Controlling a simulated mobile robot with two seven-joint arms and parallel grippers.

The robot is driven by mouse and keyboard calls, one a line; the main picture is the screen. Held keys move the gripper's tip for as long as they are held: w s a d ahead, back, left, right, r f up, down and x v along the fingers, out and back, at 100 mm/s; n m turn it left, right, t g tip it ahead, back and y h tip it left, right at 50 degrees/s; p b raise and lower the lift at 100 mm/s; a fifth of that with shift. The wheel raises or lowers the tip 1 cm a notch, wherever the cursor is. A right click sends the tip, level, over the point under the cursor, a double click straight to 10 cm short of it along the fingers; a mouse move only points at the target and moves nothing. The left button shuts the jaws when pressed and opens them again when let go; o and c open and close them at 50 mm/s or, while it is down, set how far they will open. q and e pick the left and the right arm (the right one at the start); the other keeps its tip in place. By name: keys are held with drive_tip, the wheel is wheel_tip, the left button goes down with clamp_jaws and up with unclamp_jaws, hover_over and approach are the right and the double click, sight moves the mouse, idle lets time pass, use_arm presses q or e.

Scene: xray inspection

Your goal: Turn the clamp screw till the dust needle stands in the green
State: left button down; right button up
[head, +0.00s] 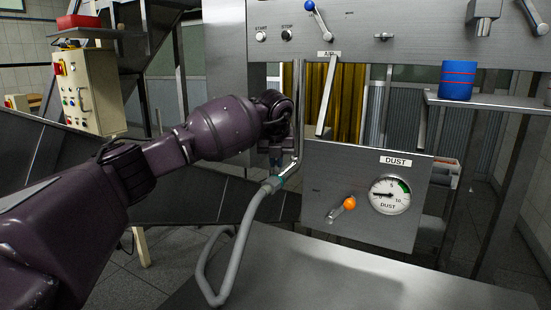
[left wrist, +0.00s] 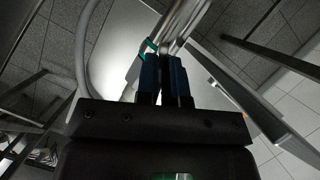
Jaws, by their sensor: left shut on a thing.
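The dust gauge (head: 390,195) is a round white dial on the grey panel under the DUST label. Its dark needle (head: 380,194) points left, away from the green arc (head: 404,187) at the upper right. A grey hose (head: 238,245) meets a bent metal pipe (head: 298,110) at a teal clamp (head: 281,181), which also shows in the left wrist view (left wrist: 148,46). My left gripper (head: 276,160) is beside the pipe just above the clamp. Its blue fingers (left wrist: 164,72) are shut at the clamp's screw, which they hide. My right gripper is out of view.
An orange-knobbed lever (head: 348,204) sits left of the gauge. A blue cup (head: 457,80) stands on the right shelf. A cream control box (head: 90,92) is at the left. The metal table (head: 330,275) below is clear apart from the hose.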

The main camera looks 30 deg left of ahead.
use_arm(q)
drive_tip(key=m, duration=0.2)
drive_tip(key=shift+s+a+r+m+h+p, duration=0.1)
drive_tip(key=shift+m+h+p, duration=0.2)
drive_tip(key=shift+h+p, duration=0.1)
drive_tip(key=m+h, duration=0.1)
drive_tip(key=m, duration=0.1)
drive_tip(key=shift+m, duration=0.3)
drive_tip(key=shift+m+h, duration=0.4)
drive_tip(key=shift+m, duration=0.5)
drive_tip(key=m+h, duration=0.1)
drive_tip(key=m, duration=0.1)
drive_tip(key=m+h, duration=0.1)
drive_tip(key=m, duration=0.2)
drive_tip(key=shift+a+f+b, duration=0.1)
drive_tip(key=shift+f+b, duration=0.3)
drive_tip(key=m+g+b, duration=0.1)
drive_tip(key=m, duration=0.2)
drive_tip(key=shift+w+h, duration=0.2)
drive_tip(key=shift+h, duration=0.2)
drive_tip(key=shift+m+g+b, duration=0.3)
drive_tip(key=shift+m+b, duration=0.2)
drive_tip(key=shift+m, duration=0.4)
drive_tip(key=shift+r+m+h, duration=0.1)
drive_tip(key=shift+m+h, duration=0.2)
drive_tip(key=shift+m, duration=0.3)
drive_tip(key=shift+g, duration=0.3)
